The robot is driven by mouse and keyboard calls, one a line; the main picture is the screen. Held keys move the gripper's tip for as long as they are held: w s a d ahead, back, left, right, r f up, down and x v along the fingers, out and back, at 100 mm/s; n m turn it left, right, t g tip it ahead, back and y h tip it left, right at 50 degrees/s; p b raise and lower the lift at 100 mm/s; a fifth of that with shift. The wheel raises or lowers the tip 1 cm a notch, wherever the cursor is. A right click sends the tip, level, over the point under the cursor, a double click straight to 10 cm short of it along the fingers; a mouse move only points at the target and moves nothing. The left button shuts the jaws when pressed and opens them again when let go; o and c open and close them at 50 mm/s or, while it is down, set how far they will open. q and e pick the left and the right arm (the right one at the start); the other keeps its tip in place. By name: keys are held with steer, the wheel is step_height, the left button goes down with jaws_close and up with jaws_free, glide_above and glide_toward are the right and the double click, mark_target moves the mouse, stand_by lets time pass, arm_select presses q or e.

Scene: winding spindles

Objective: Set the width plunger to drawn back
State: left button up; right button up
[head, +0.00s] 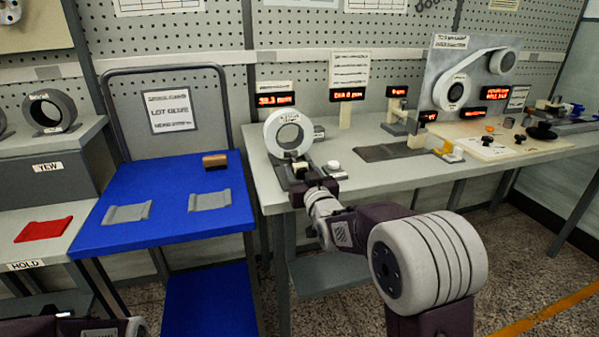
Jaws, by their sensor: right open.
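A white ring-shaped gauge (288,133) stands upright at the left end of the grey bench, below a red-lit display (275,99) that seems to read 38.3 mm. My right gripper (298,171) is open at the front foot of this gauge, close to its base. I cannot make out the width plunger for certain; the gripper and wrist cover the small parts there. I cannot tell whether the gripper touches anything. Only part of my left arm shows at the bottom left edge; its gripper is not in view.
A small white round knob (333,166) is just right of my right gripper. A dark mat (390,152) lies farther right on the bench. A blue cart (165,218) with two grey cradles and a brown spindle (214,161) stands left. A belt panel (468,75) stands back right.

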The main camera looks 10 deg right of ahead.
steer(key=shift+w, duration=0.7)
jaws_close()
stand_by(0.9)
